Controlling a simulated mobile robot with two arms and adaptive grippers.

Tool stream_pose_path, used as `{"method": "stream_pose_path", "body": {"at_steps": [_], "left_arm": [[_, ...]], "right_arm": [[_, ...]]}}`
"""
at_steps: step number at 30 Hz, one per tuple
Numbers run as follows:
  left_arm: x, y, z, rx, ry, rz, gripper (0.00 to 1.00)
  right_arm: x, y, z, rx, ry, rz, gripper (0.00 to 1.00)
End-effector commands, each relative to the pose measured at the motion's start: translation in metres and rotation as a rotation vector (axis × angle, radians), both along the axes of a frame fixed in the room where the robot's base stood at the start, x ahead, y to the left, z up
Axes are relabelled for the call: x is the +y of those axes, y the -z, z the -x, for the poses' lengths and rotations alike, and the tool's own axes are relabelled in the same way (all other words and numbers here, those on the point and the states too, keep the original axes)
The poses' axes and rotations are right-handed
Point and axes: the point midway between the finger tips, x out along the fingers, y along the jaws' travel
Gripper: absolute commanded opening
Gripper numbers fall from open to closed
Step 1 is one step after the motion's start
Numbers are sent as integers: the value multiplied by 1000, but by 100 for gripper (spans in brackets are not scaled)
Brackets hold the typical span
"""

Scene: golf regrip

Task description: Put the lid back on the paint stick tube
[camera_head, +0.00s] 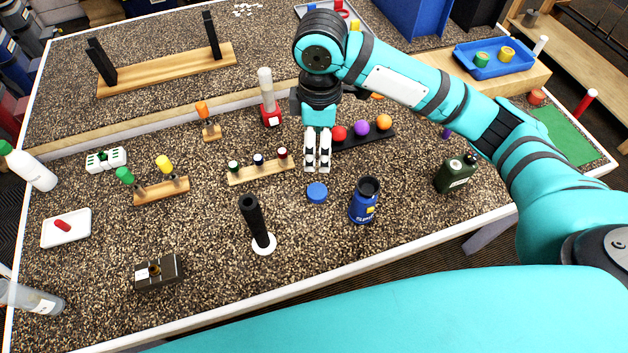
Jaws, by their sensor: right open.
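My left gripper is not in view.
A black grip on a white base (262,245) stands front left of the lid. A wooden rack with small bottles (262,172) is left of my gripper. A black ball rack (365,139) is behind right. A green canister (455,174) stands right. The table before the tube is clear.

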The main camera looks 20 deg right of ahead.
Motion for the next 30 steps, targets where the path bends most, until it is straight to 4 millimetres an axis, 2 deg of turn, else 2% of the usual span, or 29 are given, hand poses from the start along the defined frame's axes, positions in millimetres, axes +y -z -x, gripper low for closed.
{"method": "stream_pose_path", "body": {"at_steps": [6, 12, 14, 22, 27, 30], "left_arm": [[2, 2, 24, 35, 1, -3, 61], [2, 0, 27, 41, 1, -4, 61], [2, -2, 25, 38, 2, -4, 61], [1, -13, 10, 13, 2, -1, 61], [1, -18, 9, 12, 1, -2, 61], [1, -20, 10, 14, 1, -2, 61]], "right_arm": [[0, -1, 0, 2, -1, 2, 71], [0, 6, 0, 1, 1, 1, 71], [0, 15, 1, 5, 1, 1, 71], [-1, 72, 1, 5, 1, 1, 71], [-1, 104, 0, 3, 0, 1, 71], [0, 115, 0, 2, 0, -1, 71]]}}
